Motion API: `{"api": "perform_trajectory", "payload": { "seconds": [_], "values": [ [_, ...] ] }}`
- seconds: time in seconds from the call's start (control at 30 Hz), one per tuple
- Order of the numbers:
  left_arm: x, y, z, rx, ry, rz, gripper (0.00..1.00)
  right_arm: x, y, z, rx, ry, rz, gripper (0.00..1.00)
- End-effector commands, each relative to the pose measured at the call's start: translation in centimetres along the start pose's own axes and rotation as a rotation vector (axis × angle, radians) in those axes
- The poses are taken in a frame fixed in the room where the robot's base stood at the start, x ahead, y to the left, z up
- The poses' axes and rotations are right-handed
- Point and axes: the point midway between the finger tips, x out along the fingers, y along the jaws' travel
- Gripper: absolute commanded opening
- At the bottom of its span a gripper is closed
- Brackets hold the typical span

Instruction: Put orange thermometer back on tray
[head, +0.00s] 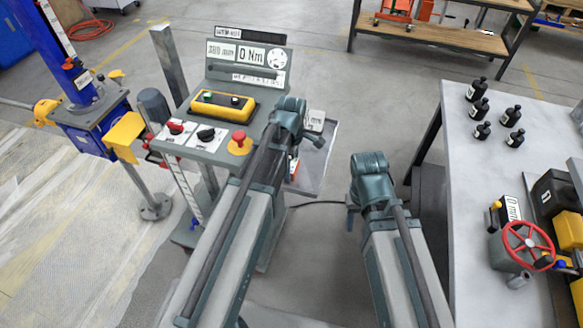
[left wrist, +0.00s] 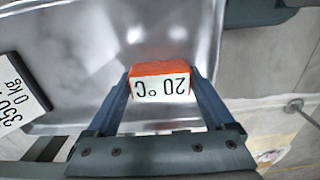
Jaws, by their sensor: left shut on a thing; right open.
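The orange thermometer (left wrist: 160,82) is a small block with a white face reading 20 °C. In the left wrist view it sits between the two fingers of my left gripper (left wrist: 165,92), which is shut on it. The shiny metal tray (left wrist: 75,50) lies behind and below it; I cannot tell whether they touch.
A white label block (left wrist: 18,95) lies at the tray's left. The control console (head: 220,125) stands left of my left arm. A blue screw jack (head: 90,110) stands further left. The right table (head: 480,190) holds several black bottles and a red handwheel (head: 528,246).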

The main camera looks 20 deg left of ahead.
Motion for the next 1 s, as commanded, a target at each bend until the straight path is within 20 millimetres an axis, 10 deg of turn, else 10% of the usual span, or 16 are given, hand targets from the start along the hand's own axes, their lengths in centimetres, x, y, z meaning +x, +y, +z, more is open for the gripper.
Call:
{"api": "perform_trajectory", "payload": {
  "seconds": [0.17, 0.2, 0.23, 1.0],
  "values": [
    [0.5, 0.0, 0.0, 0.000, 0.000, 0.000, 0.10, 0.5, 0.0, 0.0, 0.000, 0.000, 0.000, 0.50],
    [0.3, 0.0, 0.0, 0.000, 0.000, 0.000, 0.94, 0.3, 0.0, 0.0, 0.000, 0.000, 0.000, 0.50],
    [0.3, 0.0, 0.0, 0.000, 0.000, 0.000, 1.00, 0.3, 0.0, 0.0, 0.000, 0.000, 0.000, 0.50],
    [-4.1, 0.0, 0.0, 0.000, 0.000, 0.000, 1.00, -4.0, 0.4, 0.2, 0.000, 0.000, 0.000, 0.50]
  ]
}}
